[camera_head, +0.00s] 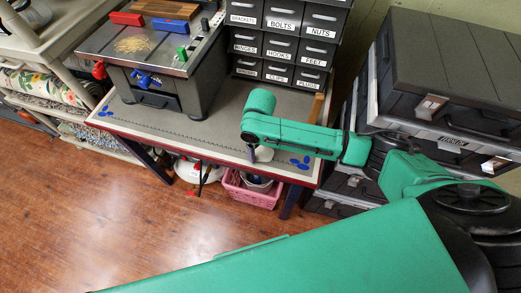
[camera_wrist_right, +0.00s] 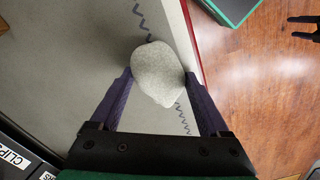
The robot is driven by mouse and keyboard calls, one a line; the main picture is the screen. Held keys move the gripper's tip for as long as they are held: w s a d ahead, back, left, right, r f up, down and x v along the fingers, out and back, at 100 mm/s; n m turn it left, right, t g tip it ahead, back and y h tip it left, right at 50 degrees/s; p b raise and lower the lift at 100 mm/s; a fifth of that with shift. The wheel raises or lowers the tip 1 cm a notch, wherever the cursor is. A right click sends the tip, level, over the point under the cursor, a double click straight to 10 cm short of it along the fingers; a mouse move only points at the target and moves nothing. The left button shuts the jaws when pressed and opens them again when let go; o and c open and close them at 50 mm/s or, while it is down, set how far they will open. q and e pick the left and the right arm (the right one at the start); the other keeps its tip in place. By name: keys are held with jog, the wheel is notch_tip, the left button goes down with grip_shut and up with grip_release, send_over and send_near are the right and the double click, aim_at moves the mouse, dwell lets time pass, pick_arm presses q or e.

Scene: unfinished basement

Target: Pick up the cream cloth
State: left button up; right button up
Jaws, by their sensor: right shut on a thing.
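My right gripper (camera_wrist_right: 158,80) is shut on the cream cloth (camera_wrist_right: 158,72), a pale, speckled, rounded lump between its two dark purple fingers in the right wrist view. In the head view the right gripper (camera_head: 253,152) points down over the front edge area of the workbench (camera_head: 170,122). A small pale bit of the cloth (camera_head: 264,154) shows beside a finger there. I cannot tell whether the cloth still touches the bench top. My left gripper cannot be made out in the head view.
A grey machine (camera_head: 165,65) stands on the bench, with labelled drawers (camera_head: 280,40) behind it. Black cases (camera_head: 450,75) are stacked at right. A pink basket (camera_head: 250,190) sits under the bench. A dark two-pronged shape (camera_wrist_right: 305,28) shows over the floor in the wrist view.

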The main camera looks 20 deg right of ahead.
aim_at(260, 151)
notch_tip(260, 151, up, 20)
jog(key=p, duration=0.1)
